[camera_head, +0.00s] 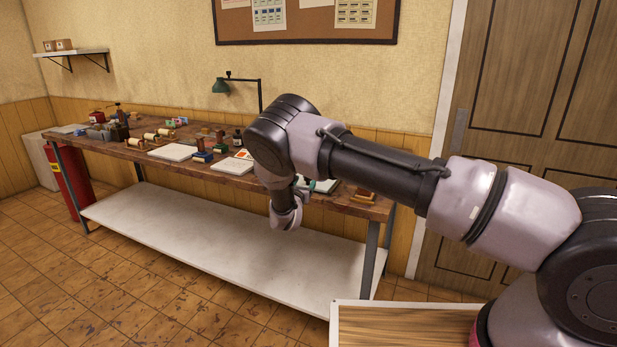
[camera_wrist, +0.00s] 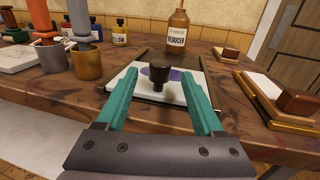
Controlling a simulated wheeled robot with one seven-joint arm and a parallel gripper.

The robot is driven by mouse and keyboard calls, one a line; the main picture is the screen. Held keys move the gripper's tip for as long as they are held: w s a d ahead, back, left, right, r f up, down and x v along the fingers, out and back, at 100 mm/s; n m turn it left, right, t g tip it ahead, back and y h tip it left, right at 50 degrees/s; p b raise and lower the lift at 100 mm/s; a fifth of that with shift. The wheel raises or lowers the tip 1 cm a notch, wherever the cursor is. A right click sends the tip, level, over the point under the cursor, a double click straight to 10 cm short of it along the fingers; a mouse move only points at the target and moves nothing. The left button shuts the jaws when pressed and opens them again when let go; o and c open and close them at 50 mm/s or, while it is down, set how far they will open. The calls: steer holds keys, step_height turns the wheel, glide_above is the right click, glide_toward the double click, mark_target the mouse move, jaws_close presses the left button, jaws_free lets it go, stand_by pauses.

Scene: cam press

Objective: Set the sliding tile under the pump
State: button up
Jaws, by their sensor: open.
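A white tile (camera_wrist: 145,103) with a purple patch and an upright dark knob (camera_wrist: 158,82) lies on the bench between dark side edges, in the middle of the wrist view. My gripper (camera_wrist: 159,75) has its two teal fingers spread, with the knob seen between them and a gap on each side. I cannot tell whether the fingers are at the knob's depth. An amber bottle labelled REDUCER (camera_wrist: 176,32) stands behind the tile; I cannot make out a separate pump.
A grey cup (camera_wrist: 53,62) and a brass cup (camera_wrist: 88,66) with upright handles stand left of the tile. Small ink bottles (camera_wrist: 120,36) stand behind. Wooden-handled blocks (camera_wrist: 298,101) lie at right. The bench (camera_head: 225,183) is cluttered toward its left end.

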steer(key=w, duration=0.5)
steer(key=shift+d, duration=0.35)
steer(key=shift+s, duration=0.1)
jaws_close()
stand_by(1.0)
